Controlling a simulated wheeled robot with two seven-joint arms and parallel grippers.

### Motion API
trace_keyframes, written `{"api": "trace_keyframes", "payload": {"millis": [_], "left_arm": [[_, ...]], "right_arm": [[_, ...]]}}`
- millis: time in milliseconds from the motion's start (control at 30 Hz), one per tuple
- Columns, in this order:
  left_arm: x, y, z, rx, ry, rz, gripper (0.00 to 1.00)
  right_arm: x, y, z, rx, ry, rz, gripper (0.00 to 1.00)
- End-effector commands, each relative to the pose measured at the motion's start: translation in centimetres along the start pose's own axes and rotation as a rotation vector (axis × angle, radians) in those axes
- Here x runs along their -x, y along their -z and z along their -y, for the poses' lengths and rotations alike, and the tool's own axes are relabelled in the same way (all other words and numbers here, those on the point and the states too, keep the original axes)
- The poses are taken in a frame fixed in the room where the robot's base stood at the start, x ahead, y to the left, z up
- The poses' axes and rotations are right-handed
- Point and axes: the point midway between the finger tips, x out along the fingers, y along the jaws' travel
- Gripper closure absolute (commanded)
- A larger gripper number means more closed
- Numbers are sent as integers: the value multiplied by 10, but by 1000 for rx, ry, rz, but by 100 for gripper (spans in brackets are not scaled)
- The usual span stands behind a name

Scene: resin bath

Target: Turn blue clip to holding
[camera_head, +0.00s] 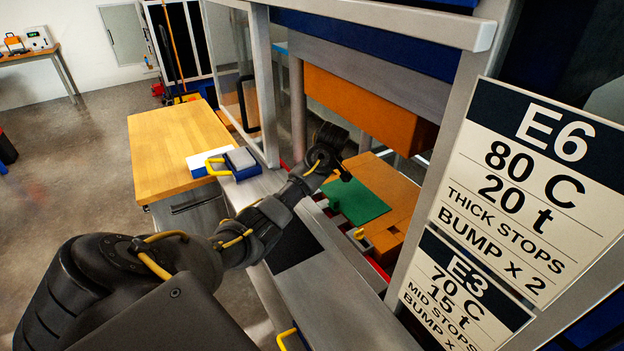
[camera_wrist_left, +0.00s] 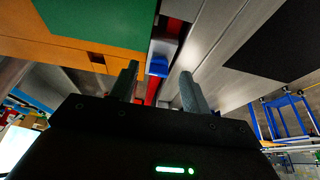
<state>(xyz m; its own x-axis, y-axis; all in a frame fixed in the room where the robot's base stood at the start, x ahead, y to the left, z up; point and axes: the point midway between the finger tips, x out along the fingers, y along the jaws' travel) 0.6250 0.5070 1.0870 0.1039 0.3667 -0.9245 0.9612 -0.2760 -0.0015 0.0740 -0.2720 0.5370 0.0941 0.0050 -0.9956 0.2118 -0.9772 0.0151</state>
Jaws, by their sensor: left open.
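The blue clip (camera_wrist_left: 158,67) shows in the left wrist view as a small blue piece on a pale block, beside a red strip. It lies in line with the gap between the two fingers of my left gripper (camera_wrist_left: 159,71). The fingers are apart and nothing is held between them. I cannot tell how far the clip is beyond the fingertips, or which way it is set. In the head view my left gripper (camera_head: 335,166) reaches over the near edge of the press bed. I cannot make out the clip there. My right gripper is in neither view.
A green sheet (camera_head: 357,202) lies on the orange bed (camera_head: 385,180), below an orange upper block (camera_head: 360,108). Grey frame posts and a sign (camera_head: 528,185) stand at the right.

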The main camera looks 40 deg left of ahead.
Motion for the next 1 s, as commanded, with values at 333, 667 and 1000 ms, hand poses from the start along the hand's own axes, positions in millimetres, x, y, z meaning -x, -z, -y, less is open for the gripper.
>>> {"api": "trace_keyframes", "payload": {"millis": [333, 667, 1000], "left_arm": [[-30, 18, -1, -2, 1, 1, 53], [-37, 17, -1, -2, -1, -1, 53], [-37, 17, -1, -2, -1, 0, 92]], "right_arm": [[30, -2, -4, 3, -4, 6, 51], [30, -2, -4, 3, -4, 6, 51], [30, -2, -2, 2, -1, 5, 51]]}}
